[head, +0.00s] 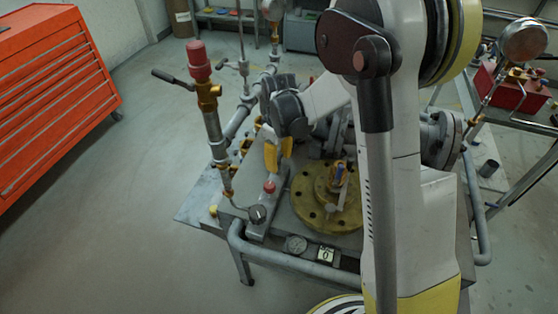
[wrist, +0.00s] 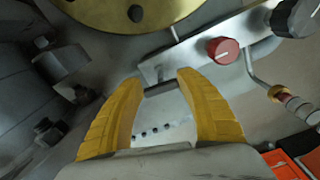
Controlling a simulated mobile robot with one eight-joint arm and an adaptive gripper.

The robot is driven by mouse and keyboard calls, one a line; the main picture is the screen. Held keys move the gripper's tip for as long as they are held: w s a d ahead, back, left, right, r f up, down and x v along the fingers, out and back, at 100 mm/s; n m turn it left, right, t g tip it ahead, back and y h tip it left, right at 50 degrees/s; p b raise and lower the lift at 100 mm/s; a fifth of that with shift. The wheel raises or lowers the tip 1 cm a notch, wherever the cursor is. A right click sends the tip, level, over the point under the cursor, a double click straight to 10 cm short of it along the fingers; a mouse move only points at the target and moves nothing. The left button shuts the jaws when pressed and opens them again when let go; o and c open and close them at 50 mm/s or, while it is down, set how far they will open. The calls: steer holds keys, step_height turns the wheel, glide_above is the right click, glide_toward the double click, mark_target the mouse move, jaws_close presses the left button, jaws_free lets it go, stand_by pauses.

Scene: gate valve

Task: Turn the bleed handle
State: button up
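My gripper (head: 278,160) has yellow fingers and points down over the back end of a narrow grey metal block (head: 262,228) on the table. In the wrist view, its two fingers (wrist: 158,84) are open and apart, with the grey end of the block (wrist: 190,50) just beyond the tips. Nothing is held between them. A red round knob (wrist: 222,50) sits on the block, right of the fingertips; it also shows in the head view (head: 269,187). A black knob (wrist: 295,17) is farther along. I cannot tell which part is the bleed handle; none is labelled.
A round brass flange (head: 312,207) is right of my gripper. A vertical pipe with a red cap (head: 199,62) and dark lever stands at left. Floor left of the table is clear.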

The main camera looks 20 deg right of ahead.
mark_target(279, 157)
steer(key=shift+o, duration=1.2)
steer(key=shift+s, duration=0.1)
step_height(279, 157, up, 12)
steer(key=s+r+m+t, duration=0.3)
steer(key=s, duration=0.7)
steer(key=s+r+m+t, duration=0.3)
steer(key=s+m+t, duration=0.1)
steer(key=s, duration=0.6)
steer(key=shift+r+m, duration=0.2)
steer(key=shift+m, duration=0.1)
